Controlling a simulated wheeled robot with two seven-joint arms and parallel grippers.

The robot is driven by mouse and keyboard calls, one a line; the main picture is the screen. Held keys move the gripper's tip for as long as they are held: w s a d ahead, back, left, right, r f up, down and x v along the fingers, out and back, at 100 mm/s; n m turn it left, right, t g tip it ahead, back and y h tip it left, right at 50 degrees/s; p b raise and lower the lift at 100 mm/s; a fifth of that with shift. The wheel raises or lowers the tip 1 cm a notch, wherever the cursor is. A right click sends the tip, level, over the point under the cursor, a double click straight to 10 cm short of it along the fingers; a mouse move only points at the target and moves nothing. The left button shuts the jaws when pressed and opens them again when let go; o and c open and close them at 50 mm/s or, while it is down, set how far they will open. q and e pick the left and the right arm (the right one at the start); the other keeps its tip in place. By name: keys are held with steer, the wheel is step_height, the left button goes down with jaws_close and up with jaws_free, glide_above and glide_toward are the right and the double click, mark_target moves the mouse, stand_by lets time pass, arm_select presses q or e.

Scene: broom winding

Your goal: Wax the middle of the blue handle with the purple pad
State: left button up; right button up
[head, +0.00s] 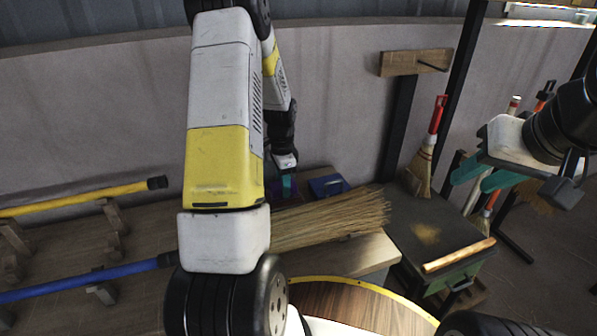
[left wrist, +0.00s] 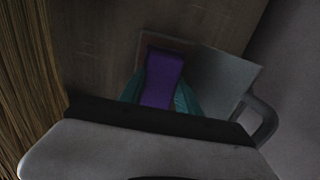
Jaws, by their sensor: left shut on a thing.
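The purple pad (left wrist: 162,80) is between the teal fingers of my left gripper (left wrist: 160,95) in the left wrist view. In the head view my left gripper (head: 287,184) is far back behind my own arm link, near the back wall, and the pad is mostly hidden there. The blue handle (head: 85,281) lies across wooden supports at the lower left, well apart from the gripper; its right end has a black cap and my arm hides what lies past it. My right gripper (head: 478,178) is open and empty at the right.
A yellow handle (head: 80,197) lies behind the blue one. Straw bristles (head: 330,220) lie beside the left gripper. A blue container (head: 328,186) stands at the back. A dark stand (head: 430,225) carries a light wooden rod (head: 458,255).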

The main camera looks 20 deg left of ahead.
arm_select(q)
steer(key=shift+f, duration=0.6)
stand_by(1.1)
steer(key=shift+r, duration=0.1)
steer(key=shift+r, duration=3.45)
